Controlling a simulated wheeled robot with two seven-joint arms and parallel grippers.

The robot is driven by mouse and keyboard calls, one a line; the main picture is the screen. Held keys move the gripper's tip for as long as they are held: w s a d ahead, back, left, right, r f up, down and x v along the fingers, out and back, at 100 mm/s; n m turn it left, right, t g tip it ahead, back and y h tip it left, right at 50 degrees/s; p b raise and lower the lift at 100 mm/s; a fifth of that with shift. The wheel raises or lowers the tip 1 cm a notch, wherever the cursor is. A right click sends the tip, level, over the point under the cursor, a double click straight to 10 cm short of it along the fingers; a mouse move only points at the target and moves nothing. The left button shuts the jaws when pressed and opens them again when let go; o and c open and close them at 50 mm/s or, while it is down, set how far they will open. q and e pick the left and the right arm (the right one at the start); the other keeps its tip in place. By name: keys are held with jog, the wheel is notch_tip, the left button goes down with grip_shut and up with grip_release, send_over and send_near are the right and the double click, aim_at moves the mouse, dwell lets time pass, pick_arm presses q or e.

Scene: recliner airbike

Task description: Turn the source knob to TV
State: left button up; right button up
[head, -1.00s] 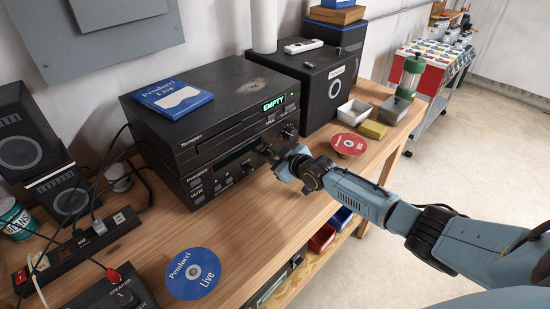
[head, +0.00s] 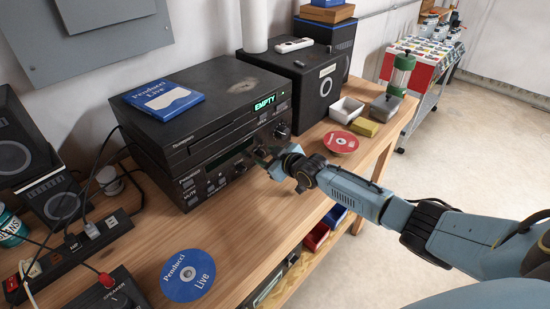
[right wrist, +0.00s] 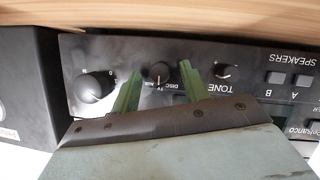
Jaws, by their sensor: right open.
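The black receiver (head: 215,185) stands on the wooden bench under a disc player. In the right wrist view, which shows it upside down, the source knob (right wrist: 160,73) is the small middle knob, with TV and DISC printed beside it. My right gripper (right wrist: 161,68) is open, with one green finger on each side of this knob. I cannot tell whether the fingers touch it, or exactly where its pointer faces. In the head view my right gripper (head: 265,155) is at the receiver's front and hides the knob. My left gripper is not in view.
The large knob (right wrist: 97,87) and the TONE knob (right wrist: 225,70) flank the source knob closely. The disc player (head: 205,115) reads EMPTY. A black speaker (head: 300,85) stands to the right. A blue disc (head: 188,275) and a red disc (head: 340,143) lie on the bench (head: 235,235).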

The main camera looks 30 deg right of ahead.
jog(key=p+v, duration=0.2)
jog(key=v, duration=1.1)
jog(key=shift+s, duration=0.2)
